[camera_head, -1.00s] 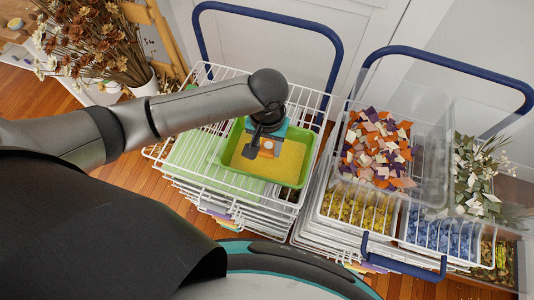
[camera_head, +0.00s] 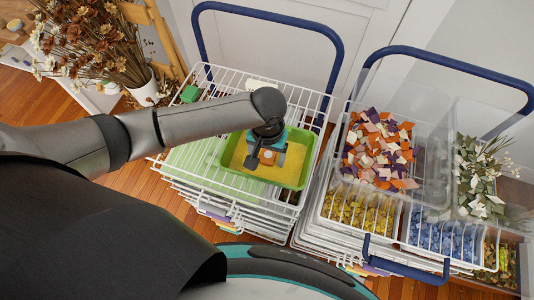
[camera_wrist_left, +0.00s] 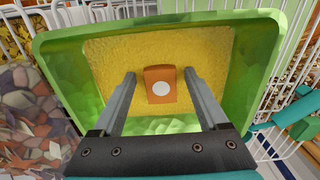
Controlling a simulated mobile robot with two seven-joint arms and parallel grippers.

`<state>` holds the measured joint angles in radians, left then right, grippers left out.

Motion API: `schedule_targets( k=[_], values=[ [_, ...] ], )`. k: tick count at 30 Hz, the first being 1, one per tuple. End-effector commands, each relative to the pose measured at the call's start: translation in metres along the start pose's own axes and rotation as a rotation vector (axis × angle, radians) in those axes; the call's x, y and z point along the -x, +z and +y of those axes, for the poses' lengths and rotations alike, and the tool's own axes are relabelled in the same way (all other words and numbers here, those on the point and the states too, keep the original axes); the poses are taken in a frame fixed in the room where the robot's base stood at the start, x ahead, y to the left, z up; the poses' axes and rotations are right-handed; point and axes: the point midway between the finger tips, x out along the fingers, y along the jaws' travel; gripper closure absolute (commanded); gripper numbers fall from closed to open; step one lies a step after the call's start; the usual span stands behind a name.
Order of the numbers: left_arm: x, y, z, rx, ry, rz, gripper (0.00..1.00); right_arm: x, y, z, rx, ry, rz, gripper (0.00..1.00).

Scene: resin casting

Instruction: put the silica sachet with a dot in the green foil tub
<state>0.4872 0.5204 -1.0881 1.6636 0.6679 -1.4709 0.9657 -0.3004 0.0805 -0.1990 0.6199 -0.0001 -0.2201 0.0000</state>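The silica sachet, orange with a white dot (camera_wrist_left: 161,88), lies on the yellow bed inside the green foil tub (camera_wrist_left: 250,60). In the head view the tub (camera_head: 272,183) stands in the wire rack, and the sachet (camera_head: 268,156) shows only partly below my left gripper (camera_head: 268,158). In the left wrist view my left gripper (camera_wrist_left: 159,74) is open. Its two fingers reach into the tub, one on each side of the sachet, with a gap on both sides. My right gripper is not in view.
The white wire rack (camera_head: 221,75) has a blue handle (camera_head: 270,16) behind. A small green block (camera_head: 190,93) lies in its far left part. At the right stands a clear bin of coloured chips (camera_head: 425,190). Dried flowers (camera_head: 90,35) stand at the far left.

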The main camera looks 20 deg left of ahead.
Motion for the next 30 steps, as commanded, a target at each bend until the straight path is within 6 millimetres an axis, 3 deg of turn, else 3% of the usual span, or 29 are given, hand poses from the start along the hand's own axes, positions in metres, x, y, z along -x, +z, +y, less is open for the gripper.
schedule_targets(
  k=[11,24,30],
  values=[
    [0.009,0.0,0.0,0.0,0.0,0.001,0.21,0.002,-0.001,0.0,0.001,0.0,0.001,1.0],
    [0.098,-0.001,0.0,0.0,0.001,0.002,0.21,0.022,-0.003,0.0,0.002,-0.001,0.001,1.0],
    [0.12,-0.001,0.0,0.0,0.0,0.0,0.21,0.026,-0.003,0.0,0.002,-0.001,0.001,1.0]
  ],
)
